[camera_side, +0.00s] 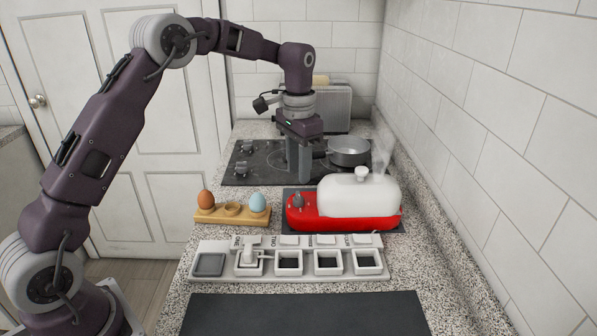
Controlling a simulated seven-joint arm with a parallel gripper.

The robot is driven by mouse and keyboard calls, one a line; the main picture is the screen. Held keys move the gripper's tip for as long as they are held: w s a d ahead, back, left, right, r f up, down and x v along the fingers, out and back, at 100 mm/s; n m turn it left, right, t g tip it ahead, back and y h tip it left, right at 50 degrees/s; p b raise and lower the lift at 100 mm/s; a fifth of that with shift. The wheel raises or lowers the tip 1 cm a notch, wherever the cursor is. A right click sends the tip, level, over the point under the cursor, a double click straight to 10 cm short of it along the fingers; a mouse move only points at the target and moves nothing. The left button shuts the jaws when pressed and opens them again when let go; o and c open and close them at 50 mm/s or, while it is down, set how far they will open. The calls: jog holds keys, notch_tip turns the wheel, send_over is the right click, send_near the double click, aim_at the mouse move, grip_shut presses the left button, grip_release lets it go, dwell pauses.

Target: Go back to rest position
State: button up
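My gripper (299,162) points down over the back of the counter, in front of the cooktop and left of the metal pot. Its two fingers overlap in this view, so I cannot tell how far apart they are. I see nothing held between them. My arm arches in from the left, with its base at the lower left.
A red cooker (345,221) with a white steaming lid (358,195) stands right of centre. A wooden holder (232,215) bears a brown egg (205,198) and a blue egg (258,202). A white compartment tray (215,247) and dark mat (305,314) lie in front. A pot (349,154) sits on the cooktop (256,163).

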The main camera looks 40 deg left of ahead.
jog(key=s+d+r+n+t, duration=0.1)
jog(key=s+d+r+t, duration=0.25)
jog(key=s+r, duration=1.25)
jog(key=s+d+f+t, duration=0.1)
jog(key=s+f, duration=0.2)
jog(key=s, duration=0.6)
jog(key=s+d+f+n+t, duration=0.1)
jog(key=s+f, duration=0.1)
jog(key=s, duration=0.7)
jog(key=shift+d+f+n, duration=0.25)
jog(key=shift+f+n, duration=0.05)
jog(key=shift+f, duration=0.1)
